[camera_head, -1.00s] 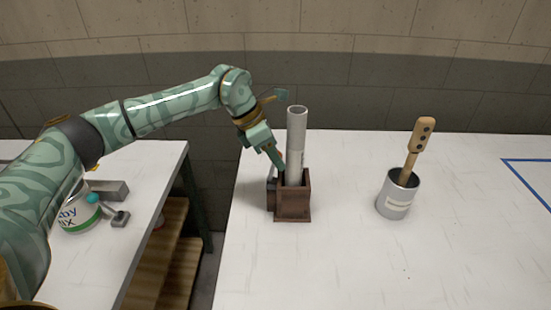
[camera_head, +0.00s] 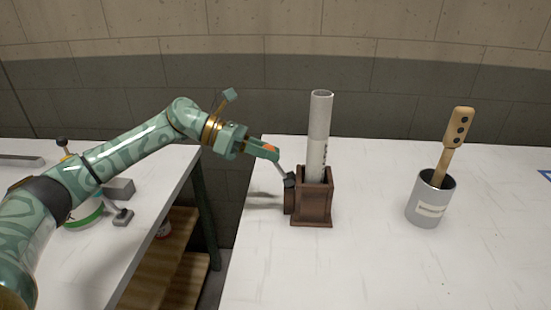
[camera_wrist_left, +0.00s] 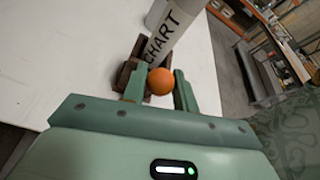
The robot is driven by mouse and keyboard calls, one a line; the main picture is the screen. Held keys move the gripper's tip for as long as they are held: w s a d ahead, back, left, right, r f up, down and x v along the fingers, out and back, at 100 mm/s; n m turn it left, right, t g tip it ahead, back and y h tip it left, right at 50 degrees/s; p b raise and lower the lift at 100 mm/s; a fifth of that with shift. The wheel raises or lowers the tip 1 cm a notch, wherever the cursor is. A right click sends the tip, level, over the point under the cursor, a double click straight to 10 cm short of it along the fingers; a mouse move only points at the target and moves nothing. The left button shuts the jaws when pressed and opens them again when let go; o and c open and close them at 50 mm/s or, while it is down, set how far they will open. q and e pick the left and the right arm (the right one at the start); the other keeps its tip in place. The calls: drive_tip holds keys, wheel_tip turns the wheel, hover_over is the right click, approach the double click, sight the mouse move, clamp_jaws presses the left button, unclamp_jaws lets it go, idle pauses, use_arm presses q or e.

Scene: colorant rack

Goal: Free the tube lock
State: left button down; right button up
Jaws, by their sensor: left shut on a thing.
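A brown block-shaped holder (camera_head: 318,208) stands on the white table with a pale tube (camera_head: 320,130) upright in it. A thin grey lever (camera_head: 283,175) rises from the holder's left side and leans left, up to my left gripper (camera_head: 271,153). My left gripper is shut on the lever's orange knob; the knob (camera_wrist_left: 160,81) sits between the fingers in the left wrist view. Fingers partly hide it in the head view. In the wrist view the tube (camera_wrist_left: 170,30) shows the word CHART, with the holder (camera_wrist_left: 128,72) beside it. My right gripper is not in view.
A grey metal can (camera_head: 432,205) with a wooden-handled tool (camera_head: 458,128) stands on the right of the table. A lower white table at left holds a green-and-white can (camera_head: 85,215) and grey pieces. A gap with wooden shelves separates the tables.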

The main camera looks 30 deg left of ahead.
use_arm(q)
drive_tip(key=shift+a+f+h+b, duration=0.1)
drive_tip(key=shift+a+h+b, duration=0.2)
drive_tip(key=shift+b, duration=0.15)
drive_tip(key=c, duration=1.1)
unclamp_jaws()
drive_tip(key=shift+s, duration=0.1)
drive_tip(key=v, duration=1.6)
drive_tip(key=shift+s+p, duration=0.25)
drive_tip(key=shift+p, duration=0.2)
drive_tip(key=shift+f, duration=0.1)
